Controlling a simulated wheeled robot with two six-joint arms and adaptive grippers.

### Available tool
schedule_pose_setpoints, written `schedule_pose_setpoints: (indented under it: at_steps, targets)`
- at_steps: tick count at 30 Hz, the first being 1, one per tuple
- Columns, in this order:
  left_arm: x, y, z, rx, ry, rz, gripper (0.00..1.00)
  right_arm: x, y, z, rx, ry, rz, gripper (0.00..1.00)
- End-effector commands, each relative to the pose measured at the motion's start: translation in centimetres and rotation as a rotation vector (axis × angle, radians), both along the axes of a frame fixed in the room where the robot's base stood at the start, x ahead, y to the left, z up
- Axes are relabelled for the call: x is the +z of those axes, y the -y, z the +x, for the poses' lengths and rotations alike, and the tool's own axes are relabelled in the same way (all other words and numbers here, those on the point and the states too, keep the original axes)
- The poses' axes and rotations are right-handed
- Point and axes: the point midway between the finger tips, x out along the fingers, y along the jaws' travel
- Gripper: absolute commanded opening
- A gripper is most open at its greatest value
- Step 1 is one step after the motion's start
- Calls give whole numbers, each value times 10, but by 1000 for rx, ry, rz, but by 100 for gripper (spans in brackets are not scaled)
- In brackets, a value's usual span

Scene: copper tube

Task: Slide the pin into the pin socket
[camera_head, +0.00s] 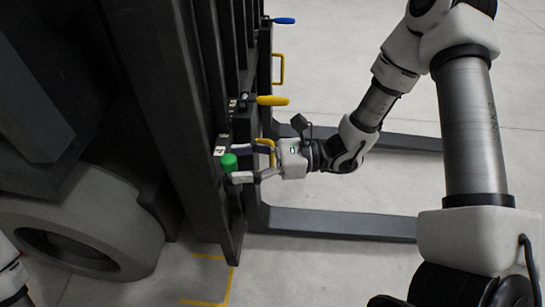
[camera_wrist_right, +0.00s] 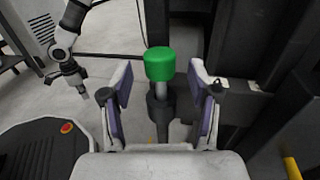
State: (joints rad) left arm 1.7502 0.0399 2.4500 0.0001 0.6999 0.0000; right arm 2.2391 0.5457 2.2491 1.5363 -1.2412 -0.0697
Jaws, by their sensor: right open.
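The pin has a green head (camera_head: 229,162) and stands beside the dark mast in the head view. In the right wrist view its green head (camera_wrist_right: 160,64) sits on a short bare metal shaft (camera_wrist_right: 162,90). The shaft's lower end meets a dark round collar, seemingly the pin socket (camera_wrist_right: 159,110); how deep it goes in is hidden. My right gripper (camera_head: 240,164) is open, with one finger on each side of the pin; gaps show in the wrist view (camera_wrist_right: 161,85). My left gripper (camera_wrist_right: 77,83) shows small at the upper left there, its jaws unclear.
The dark mast (camera_head: 185,110) and large wheel (camera_head: 80,220) fill the left. A yellow handle (camera_head: 272,100) and a blue handle (camera_head: 284,20) stick out above the pin. Two dark forks (camera_head: 340,225) extend right, near the floor. Open floor lies beyond.

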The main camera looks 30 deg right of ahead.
Motion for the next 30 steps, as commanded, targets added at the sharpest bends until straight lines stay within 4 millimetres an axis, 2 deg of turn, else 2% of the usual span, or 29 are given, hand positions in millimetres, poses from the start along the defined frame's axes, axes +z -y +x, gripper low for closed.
schedule_pose_setpoints:
  at_steps: [3, 9, 15, 21, 30]
  targets:
    - [0, 0, 0, 0, 0, 0, 0, 2, 22, -7, -7, 2, 8, 61]
    - [0, 0, 0, 0, 0, 0, 0, 2, 54, -20, -7, 4, 7, 61]
    - [0, 0, 0, 0, 0, 0, 0, 2, 77, -30, 0, 2, 6, 61]
    - [0, 0, 0, 0, 0, 0, 0, 0, 84, -34, -2, 0, 0, 61]
    - [0, 0, 0, 0, 0, 0, 0, -1, 84, -34, -1, 0, -1, 61]
